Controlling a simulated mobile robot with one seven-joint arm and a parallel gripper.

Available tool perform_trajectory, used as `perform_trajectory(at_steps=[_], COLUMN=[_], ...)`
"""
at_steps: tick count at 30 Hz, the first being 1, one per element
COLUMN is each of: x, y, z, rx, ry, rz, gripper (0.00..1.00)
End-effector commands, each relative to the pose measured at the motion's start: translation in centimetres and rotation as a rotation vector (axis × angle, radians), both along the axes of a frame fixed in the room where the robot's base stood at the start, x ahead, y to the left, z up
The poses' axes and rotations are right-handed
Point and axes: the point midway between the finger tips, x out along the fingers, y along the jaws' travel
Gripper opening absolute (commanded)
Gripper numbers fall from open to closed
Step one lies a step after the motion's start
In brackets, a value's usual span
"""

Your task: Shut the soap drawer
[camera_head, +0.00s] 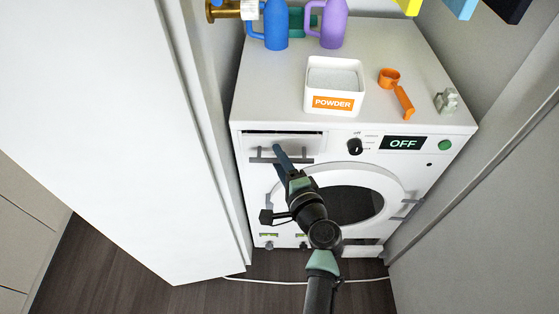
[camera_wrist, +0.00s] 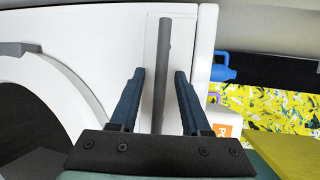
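The soap drawer (camera_head: 262,144) is at the top left of the white washer's front, with a grey bar handle (camera_head: 299,160). A dark gap shows along its top edge, so it looks slightly open. My gripper (camera_head: 279,149) is at the drawer front, over the handle's middle. In the wrist view the handle (camera_wrist: 164,40) runs between the two fingers of my gripper (camera_wrist: 160,73), which stand apart with space on both sides. The gripper is open and holds nothing. In the head view the fingers hide part of the drawer and handle.
On the washer top (camera_head: 270,95) stand a powder box (camera_head: 334,90), an orange scoop (camera_head: 396,92), a blue jug (camera_head: 276,28) and a purple jug (camera_head: 332,25). A white door or panel (camera_head: 110,120) stands close on the left, a grey wall (camera_head: 480,190) on the right.

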Motion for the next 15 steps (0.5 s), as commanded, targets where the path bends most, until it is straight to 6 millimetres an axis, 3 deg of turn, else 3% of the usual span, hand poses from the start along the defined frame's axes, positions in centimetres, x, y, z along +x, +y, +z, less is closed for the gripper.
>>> perform_trajectory(at_steps=[8, 15], x=[-0.6, -4.5], y=[-0.3, -1.9], z=[0.2, 0.9], rx=[0.0, 0.001], ry=[-0.001, 0.002], rz=[-0.001, -0.002], gripper=[0.47, 0.47])
